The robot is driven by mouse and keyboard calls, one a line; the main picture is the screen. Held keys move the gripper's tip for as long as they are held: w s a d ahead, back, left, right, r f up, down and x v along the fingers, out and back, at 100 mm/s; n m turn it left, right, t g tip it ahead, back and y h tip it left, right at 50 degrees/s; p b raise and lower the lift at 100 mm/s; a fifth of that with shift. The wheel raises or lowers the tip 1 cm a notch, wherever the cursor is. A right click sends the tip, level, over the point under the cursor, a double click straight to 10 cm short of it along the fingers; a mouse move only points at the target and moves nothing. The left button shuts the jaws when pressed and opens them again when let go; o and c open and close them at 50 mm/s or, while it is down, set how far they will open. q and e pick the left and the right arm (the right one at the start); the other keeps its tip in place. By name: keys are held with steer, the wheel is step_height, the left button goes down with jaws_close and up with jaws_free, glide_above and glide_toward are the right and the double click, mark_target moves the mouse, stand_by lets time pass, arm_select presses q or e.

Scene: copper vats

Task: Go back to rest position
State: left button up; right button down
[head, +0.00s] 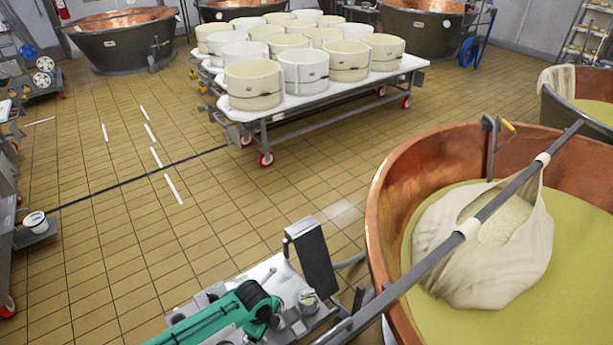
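Neither of my grippers can be made out in the head view. A green and black part (226,315) shows at the bottom edge, left of centre, over a grey metal unit (275,278); I cannot tell whether it belongs to my arm. A large copper vat (405,190) of yellow-green liquid (430,318) stands at the right. A long grey pole (425,262) lies across the vat, and a pale cloth (450,245) hangs from it into the liquid, with pale curd (507,225) showing in its opening.
A wheeled table (355,90) at the back centre carries several white tubs (304,70). More copper vats (125,40) stand behind, and another (580,120) at the right edge. A dark upright panel (312,258) stands at the bottom centre. The tiled floor (110,240) is mostly clear at left.

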arm_select(q)
steer(key=s+d+r+n+h, duration=0.2)
steer(key=s+d+r+n, duration=0.2)
steer(key=s+r+n, duration=0.4)
steer(key=s+a+r+n+t+y, duration=0.1)
steer(key=s+a+r+n, duration=0.4)
steer(key=s+a+n, duration=0.25)
steer(key=s+a+r+n+t+y, duration=0.1)
steer(key=s+a+r+n+y, duration=0.1)
steer(key=s+a+r+n, duration=0.5)
step_height(320, 180, down, 39)
steer(key=a+m+g+b, duration=0.1)
steer(key=b, duration=0.4)
steer(key=s+a+f+b, duration=0.2)
steer(key=s+f, duration=0.7)
steer(key=f, duration=0.3)
steer(key=s+a+f+g+b, duration=0.1)
steer(key=s+a+f+b, duration=0.1)
steer(key=s+f, duration=0.7)
step_height(320, 180, down, 3)
steer(key=shift+s+r+b, duration=0.1)
steer(key=shift+s+b, duration=0.3)
steer(key=shift+b, duration=0.05)
arm_select(e)
steer(key=s+f, duration=0.3)
steer(key=f, duration=0.8)
steer(key=shift+d+f, duration=0.25)
steer(key=shift+f, duration=0.05)
